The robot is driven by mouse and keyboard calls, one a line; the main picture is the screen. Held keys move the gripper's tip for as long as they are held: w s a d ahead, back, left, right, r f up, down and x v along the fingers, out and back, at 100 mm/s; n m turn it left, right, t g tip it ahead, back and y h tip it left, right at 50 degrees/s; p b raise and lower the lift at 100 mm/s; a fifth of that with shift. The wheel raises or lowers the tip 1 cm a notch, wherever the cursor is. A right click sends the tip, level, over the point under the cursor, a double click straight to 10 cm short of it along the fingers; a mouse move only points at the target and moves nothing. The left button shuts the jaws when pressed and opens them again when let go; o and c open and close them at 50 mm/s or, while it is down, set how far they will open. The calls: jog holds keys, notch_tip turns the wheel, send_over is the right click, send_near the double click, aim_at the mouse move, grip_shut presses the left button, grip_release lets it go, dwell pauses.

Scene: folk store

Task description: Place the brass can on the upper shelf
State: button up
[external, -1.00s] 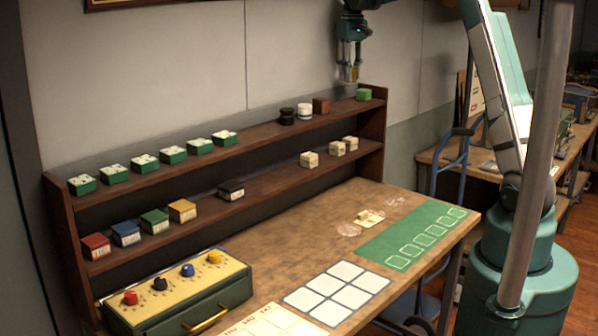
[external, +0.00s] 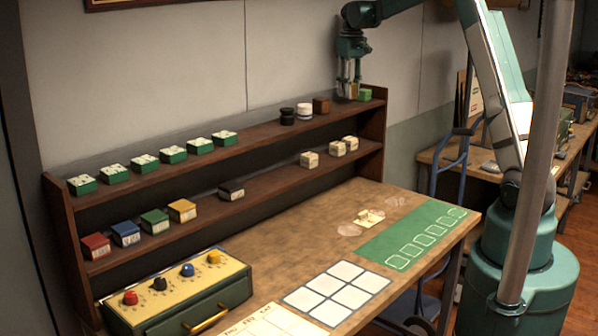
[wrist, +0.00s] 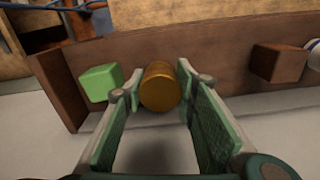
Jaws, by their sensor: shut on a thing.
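The brass can (wrist: 160,88) sits between the two fingers of my gripper (external: 349,94), which is shut on it. In the external view the can is small and partly hidden by the fingers. My gripper points down at the right end of the upper shelf (external: 255,139), between a brown block and a green block. I cannot tell whether the can's bottom touches the shelf board. The wrist view shows the can's round golden top between the fingertips.
A green block (external: 365,95) stands close on the right; a brown block (external: 321,105), white tin (external: 304,110) and black tin (external: 287,117) stand left. Several green boxes (external: 173,154) fill the shelf's left part. The lower shelf (external: 275,178) holds boxes and pale blocks.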

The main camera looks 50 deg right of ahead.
jog(key=shift+f, duration=1.15)
jog(key=shift+f, duration=0.15)
jog(key=o, duration=1)
jog(key=shift+c, duration=0.2)
notch_tip(320, 180, up, 12)
jog(key=shift+r+b, duration=0.2)
jog(key=shift+b, duration=0.25)
